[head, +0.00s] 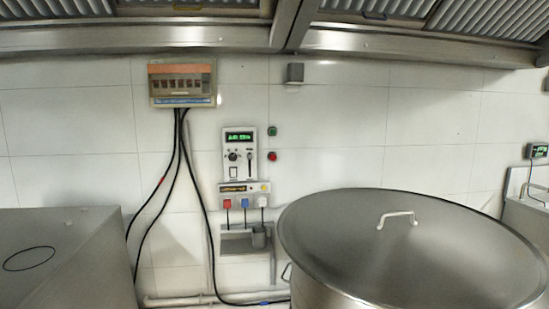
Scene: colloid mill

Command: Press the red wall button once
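The red wall button (272,156) is a small round button on the white tiled wall, just right of a control panel. A green button (272,131) sits directly above it. The control panel (240,152) has a lit green display at its top and knobs below. No part of my gripper shows in the head view, and nothing covers the red button.
A large steel pot with a handled lid (405,240) stands at the front right, below the buttons. A steel cabinet (60,255) is at the left. A socket strip (245,188) with plugs, a shelf (238,243) and hanging cables are under the panel. A hood (130,38) runs overhead.

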